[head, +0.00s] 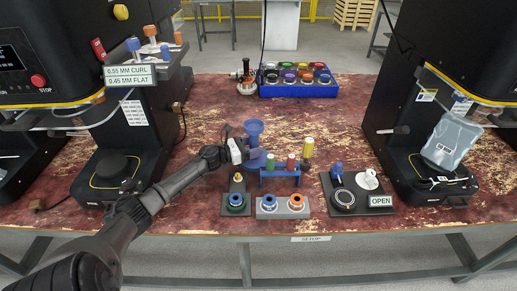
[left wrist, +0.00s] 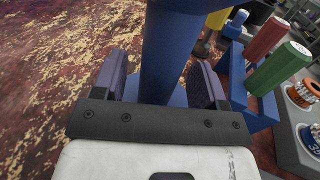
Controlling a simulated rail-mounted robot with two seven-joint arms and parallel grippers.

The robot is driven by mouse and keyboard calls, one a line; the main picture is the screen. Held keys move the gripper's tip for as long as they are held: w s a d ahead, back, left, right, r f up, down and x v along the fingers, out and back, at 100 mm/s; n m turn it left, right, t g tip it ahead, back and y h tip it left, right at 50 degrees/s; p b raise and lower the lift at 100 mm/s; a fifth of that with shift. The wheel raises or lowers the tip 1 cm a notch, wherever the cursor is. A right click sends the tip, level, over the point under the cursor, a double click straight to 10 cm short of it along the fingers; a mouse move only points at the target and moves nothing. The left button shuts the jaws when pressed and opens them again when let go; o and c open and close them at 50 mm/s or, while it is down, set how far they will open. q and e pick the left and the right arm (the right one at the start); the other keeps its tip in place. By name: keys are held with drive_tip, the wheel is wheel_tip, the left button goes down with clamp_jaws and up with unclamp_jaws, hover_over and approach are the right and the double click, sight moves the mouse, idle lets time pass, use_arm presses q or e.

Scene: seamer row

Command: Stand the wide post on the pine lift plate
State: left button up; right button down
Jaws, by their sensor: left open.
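A thick blue post (head: 253,129) stands upright behind the blue rack. In the left wrist view it (left wrist: 170,50) rises between the two fingers and looks wider than the red and green posts. My left gripper (head: 247,152) is open, with its pads (left wrist: 160,85) on either side of the blue post; I cannot tell whether they touch it. A green-ringed round piece (head: 236,200), possibly the pine lift plate, is on a dark base. A grey base (head: 283,213) carries a blue ring (head: 268,201) and an orange-centred ring (head: 296,201). My right gripper is not in view.
The blue rack (head: 281,172) holds a red post (head: 291,161) and a green post (head: 270,160). A yellow post (head: 308,147) stands beside it. A dark board with an OPEN sign (head: 381,201) is right. Black machines flank the bench. A blue tray (head: 299,90) is behind.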

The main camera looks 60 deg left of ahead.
use_arm(q)
drive_tip(key=shift+w+d, duration=0.2)
drive_tip(key=shift+w, duration=1)
drive_tip(key=c, duration=1.1)
drive_tip(key=shift+r, duration=0.15)
drive_tip(key=shift+c, duration=0.4)
